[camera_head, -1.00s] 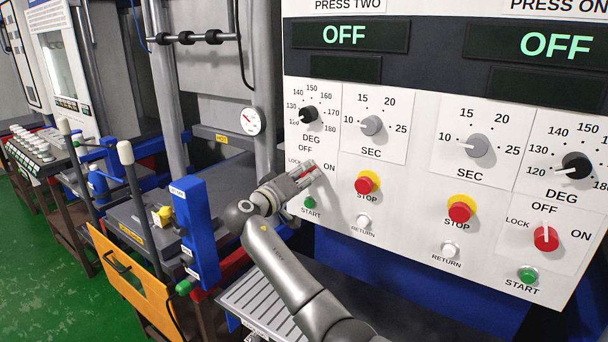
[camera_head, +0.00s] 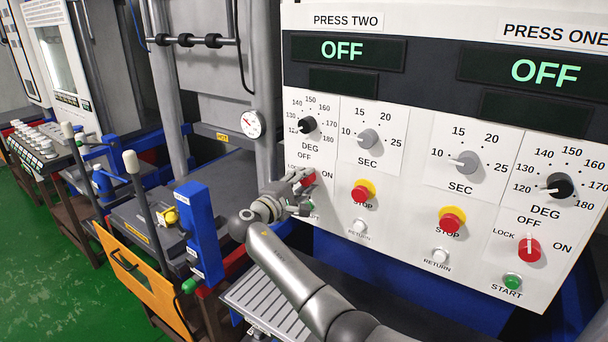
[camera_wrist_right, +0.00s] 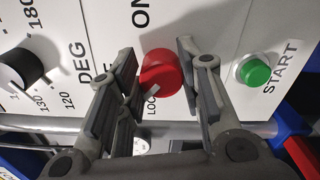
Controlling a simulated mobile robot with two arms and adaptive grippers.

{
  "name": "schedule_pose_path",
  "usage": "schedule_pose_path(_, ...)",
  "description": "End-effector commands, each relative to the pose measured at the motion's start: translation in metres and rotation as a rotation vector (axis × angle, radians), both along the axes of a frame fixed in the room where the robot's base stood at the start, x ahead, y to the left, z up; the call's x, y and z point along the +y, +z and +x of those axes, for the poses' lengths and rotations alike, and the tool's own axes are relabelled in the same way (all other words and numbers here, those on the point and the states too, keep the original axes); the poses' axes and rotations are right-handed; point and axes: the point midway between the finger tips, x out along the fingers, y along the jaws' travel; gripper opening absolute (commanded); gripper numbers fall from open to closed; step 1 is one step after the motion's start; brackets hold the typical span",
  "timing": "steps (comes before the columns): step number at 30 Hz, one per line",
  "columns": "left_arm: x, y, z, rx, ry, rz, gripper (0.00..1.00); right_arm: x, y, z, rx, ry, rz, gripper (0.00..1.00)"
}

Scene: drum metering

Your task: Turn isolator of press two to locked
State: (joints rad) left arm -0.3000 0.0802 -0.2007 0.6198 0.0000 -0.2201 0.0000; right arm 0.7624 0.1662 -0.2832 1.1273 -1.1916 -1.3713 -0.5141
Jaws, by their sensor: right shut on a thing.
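The red isolator knob of press two (camera_head: 309,178) sits low on the left of the white panel, partly hidden by my right gripper (camera_head: 298,190). In the right wrist view the red knob (camera_wrist_right: 161,73) lies between the two fingers of my right gripper (camera_wrist_right: 160,85), which is shut on it. Its white mark points towards the LOCK label (camera_wrist_right: 152,106), which is partly covered. ON shows above the knob in that view. My left gripper is not in view.
The green start button (camera_wrist_right: 255,72) is close beside a finger. The press two stop button (camera_head: 362,192) and return button (camera_head: 359,227) are right of the gripper. Press one's isolator (camera_head: 529,249) is at far right. A blue post (camera_head: 199,232) stands left of my arm.

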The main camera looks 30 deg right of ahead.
Motion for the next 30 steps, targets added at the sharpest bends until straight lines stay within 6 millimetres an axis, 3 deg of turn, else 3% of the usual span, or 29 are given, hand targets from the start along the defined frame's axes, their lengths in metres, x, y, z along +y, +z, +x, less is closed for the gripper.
schedule_pose_path(1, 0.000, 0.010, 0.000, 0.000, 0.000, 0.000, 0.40, 0.001, 0.005, 0.001, 0.041, 0.003, -0.017, 0.10)
schedule_pose_path(12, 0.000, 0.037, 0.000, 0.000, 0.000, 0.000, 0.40, 0.001, 0.004, 0.001, 0.314, 0.003, -0.130, 0.10)
schedule_pose_path(30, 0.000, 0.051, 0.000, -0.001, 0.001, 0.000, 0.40, 0.002, 0.001, 0.001, 0.470, 0.004, -0.193, 0.10)
